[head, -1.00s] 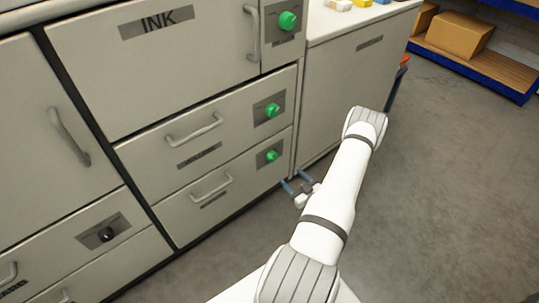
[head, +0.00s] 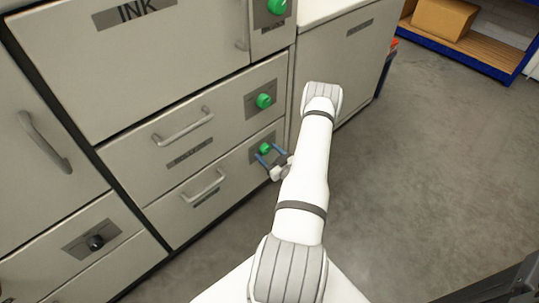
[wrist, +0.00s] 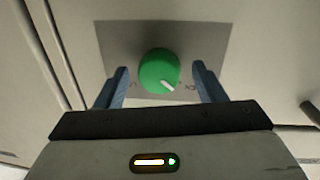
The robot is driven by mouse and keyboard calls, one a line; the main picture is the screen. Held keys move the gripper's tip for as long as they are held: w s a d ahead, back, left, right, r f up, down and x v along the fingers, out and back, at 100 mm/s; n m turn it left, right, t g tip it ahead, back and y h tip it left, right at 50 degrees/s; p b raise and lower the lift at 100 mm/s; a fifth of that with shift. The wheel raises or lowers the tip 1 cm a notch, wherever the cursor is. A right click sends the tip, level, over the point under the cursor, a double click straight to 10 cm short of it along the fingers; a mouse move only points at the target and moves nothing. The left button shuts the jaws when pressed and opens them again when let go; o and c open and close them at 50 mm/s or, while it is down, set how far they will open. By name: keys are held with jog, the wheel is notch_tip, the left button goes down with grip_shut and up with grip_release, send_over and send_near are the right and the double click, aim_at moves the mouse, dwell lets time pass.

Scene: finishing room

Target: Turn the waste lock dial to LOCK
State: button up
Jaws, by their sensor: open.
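My gripper (head: 270,154) is open in front of the lowest green dial (head: 265,148) on the right side of the cabinet. In the wrist view a green dial (wrist: 157,68) on a grey plate (wrist: 118,38) sits between the two open fingers of my gripper (wrist: 160,72), with a gap on each side. Its white pointer mark points to the lower right. Marks on the plate beside the dial are partly hidden and cannot be read. The label on the lowest drawer (head: 206,197) is too small to read, so I cannot confirm which dial is the waste lock.
Another green dial (head: 264,101) is just above, and a third (head: 277,6) is at the top by the INK front (head: 137,12). A black dial (head: 95,242) is at lower left. Drawer handles (head: 183,126) stick out nearby. The floor (head: 430,150) at right is clear.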

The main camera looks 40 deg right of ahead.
jog(key=shift+s, duration=0.1)
jog(key=c, duration=1)
jog(key=shift+o, duration=0.2)
jog(key=shift+m, duration=0.4)
jog(key=m, duration=0.3)
jog(key=shift+m, duration=0.4)
jog(key=m, duration=0.5)
jog(key=shift+r+g+y+p, duration=0.15)
jog(key=shift+g+y+p, duration=0.2)
jog(key=shift+g+y, duration=0.05)
jog(key=m, duration=0.5)
jog(key=shift+y, duration=0.4)
jog(key=shift+m+y, duration=0.3)
jog(key=shift+m, duration=1.7)
jog(key=shift+d, duration=0.1)
